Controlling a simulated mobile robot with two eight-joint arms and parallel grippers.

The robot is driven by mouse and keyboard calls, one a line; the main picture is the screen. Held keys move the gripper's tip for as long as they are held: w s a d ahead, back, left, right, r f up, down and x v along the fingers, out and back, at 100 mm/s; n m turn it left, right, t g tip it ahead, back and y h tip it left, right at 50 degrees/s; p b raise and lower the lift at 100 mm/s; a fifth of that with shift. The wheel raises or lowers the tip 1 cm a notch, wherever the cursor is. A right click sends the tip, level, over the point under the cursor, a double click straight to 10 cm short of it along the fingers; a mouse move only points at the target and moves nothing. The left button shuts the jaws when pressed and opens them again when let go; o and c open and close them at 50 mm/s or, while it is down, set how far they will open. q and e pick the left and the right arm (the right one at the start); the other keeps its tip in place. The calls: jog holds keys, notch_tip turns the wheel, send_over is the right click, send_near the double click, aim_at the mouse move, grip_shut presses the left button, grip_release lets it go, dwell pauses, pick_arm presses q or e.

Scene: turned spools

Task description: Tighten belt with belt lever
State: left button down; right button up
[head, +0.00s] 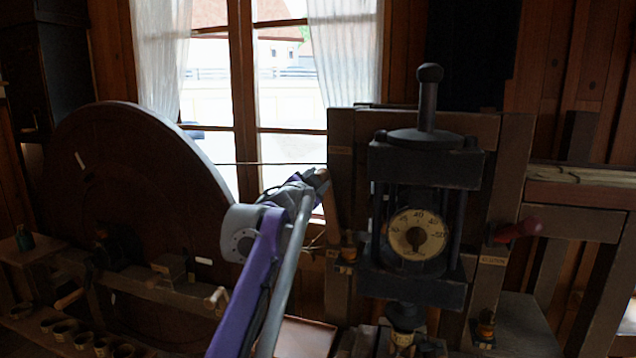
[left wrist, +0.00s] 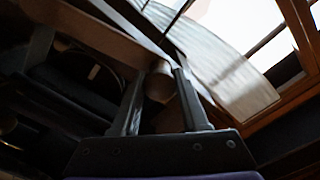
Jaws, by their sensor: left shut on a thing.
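The belt lever (head: 328,196) is a tan wooden handle at the left side of the dark machine frame, in the middle of the head view. My left gripper (head: 318,179) reaches it from the lower left and is shut on its upper part. In the left wrist view the lever's rounded end (left wrist: 158,84) sits between the two fingers of my left gripper (left wrist: 160,92). The belt (head: 262,164) shows as a thin line from the big wheel toward the frame. My right gripper is not in view.
A large dark wheel (head: 130,190) stands at left. The machine's round dial (head: 416,240) is right of the lever, with a red-handled lever (head: 520,230) further right. Several small cups (head: 65,330) stand at lower left. A window (head: 290,70) is behind.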

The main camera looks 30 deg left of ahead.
pick_arm(q)
jog(key=shift+d, duration=0.25)
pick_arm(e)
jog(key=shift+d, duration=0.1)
pick_arm(q)
jog(key=shift+c, duration=2.2)
grip_release()
jog(key=shift+d, duration=0.1)
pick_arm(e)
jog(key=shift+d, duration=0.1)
pick_arm(q)
jog(key=shift+s, duration=0.1)
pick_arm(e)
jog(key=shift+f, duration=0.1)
pick_arm(q)
jog(key=shift+s+f, duration=0.1)
jog(key=shift+s, duration=0.2)
jog(key=b+v, duration=0.2)
jog(key=v, duration=0.8)
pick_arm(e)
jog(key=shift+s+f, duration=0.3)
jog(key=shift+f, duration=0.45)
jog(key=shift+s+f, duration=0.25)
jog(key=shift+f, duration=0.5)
